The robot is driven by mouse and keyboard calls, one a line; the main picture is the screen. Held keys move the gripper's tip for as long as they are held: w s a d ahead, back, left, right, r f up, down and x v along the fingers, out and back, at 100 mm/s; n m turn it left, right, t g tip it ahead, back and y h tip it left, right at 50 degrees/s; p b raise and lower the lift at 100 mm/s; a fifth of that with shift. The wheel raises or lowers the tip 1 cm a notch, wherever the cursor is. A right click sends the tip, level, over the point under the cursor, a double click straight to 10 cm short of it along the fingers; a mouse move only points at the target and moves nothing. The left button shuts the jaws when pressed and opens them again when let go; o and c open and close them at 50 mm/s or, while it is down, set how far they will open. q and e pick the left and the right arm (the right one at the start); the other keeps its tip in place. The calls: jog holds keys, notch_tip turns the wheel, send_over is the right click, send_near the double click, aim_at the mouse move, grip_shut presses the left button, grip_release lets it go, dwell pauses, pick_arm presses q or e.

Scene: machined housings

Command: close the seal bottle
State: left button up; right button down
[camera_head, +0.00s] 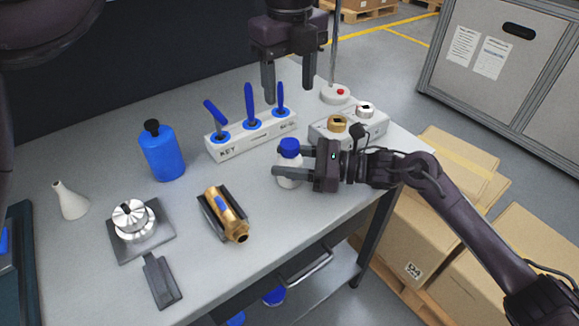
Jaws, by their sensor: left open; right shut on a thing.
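A small white bottle (289,182) with a blue cap (289,146) stands upright near the right part of the table; it looks like the seal bottle. The blue cap sits on its top; I cannot tell whether it is screwed tight. My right gripper (284,161) comes in from the right and is shut on the white bottle, its fingers hiding part of the body. My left gripper (288,94) points down, open and empty, above and behind the bottle, apart from the cap.
A white rack (235,145) with blue-handled tools stands behind the bottle. A grey block with a brass part (338,124) is behind my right gripper. A blue bottle (161,153), brass housing (227,211), silver part (131,216) and white cone flask (70,202) stand left.

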jog(key=c, duration=0.6)
grip_release()
jog(key=d, duration=0.2)
jog(key=d+b, duration=0.1)
jog(key=d, duration=0.1)
jog(key=s+d+b, duration=0.1)
jog(key=d, duration=0.2)
jog(key=shift+f, duration=0.1)
jog(key=shift+d, duration=0.4)
jog(key=shift+d, duration=0.1)
